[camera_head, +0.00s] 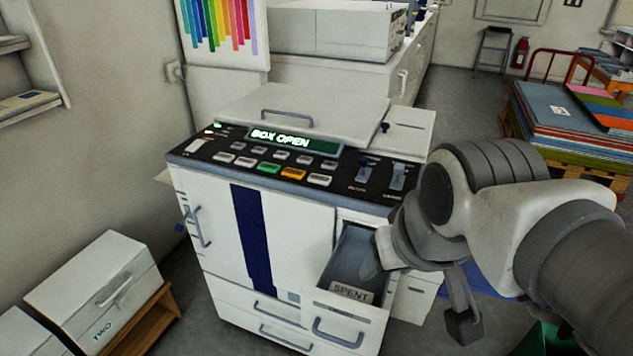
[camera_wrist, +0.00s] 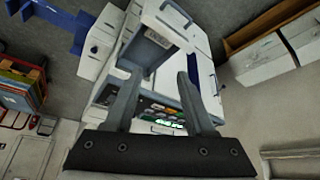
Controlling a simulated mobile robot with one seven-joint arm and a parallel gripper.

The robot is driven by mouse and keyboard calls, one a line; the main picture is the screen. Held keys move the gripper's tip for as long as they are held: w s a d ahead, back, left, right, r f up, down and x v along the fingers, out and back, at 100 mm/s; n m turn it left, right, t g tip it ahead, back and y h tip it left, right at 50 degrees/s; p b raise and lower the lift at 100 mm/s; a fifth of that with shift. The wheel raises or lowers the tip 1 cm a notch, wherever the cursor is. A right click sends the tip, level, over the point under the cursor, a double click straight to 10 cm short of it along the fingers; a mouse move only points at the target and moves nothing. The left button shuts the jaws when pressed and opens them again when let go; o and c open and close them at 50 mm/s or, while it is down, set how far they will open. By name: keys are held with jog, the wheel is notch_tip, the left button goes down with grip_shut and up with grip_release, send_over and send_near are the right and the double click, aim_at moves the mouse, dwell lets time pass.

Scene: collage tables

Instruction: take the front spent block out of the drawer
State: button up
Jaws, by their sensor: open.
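The open drawer (camera_head: 322,297) juts from the lower right of the white machine, with a grey handle on its front. A pale piece marked SPENT (camera_head: 351,292) shows inside, just behind the drawer front; I cannot tell whether it is a block or only a label. No separate block is clear. My gripper (camera_head: 374,260) is over the right side of the drawer, and a finger hides part of the inside. In the wrist view, my gripper (camera_wrist: 160,77) has its two fingers apart with nothing held between them, and the drawer (camera_wrist: 163,15) lies beyond the tips.
The machine's control panel (camera_head: 270,165) shows BOX OPEN and stands behind and left of the drawer. A white box (camera_head: 95,285) sits on a wooden stand at left. A pallet of coloured sheets (camera_head: 565,110) is at right. Open floor lies beyond the machine.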

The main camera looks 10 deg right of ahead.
jog(key=w+f+n+g, duration=0.3)
jog(key=w+n, duration=0.3)
jog(key=w, duration=0.3)
jog(key=n+g, duration=0.2)
jog(key=n, duration=0.4)
send_over(349, 292)
notch_tip(349, 292, down, 6)
jog(key=shift+r, duration=0.1)
notch_tip(349, 292, down, 17)
jog(key=b, duration=0.3)
jog(key=shift+f+b, duration=0.2)
jog(key=shift+b, duration=0.1)
grip_shut()
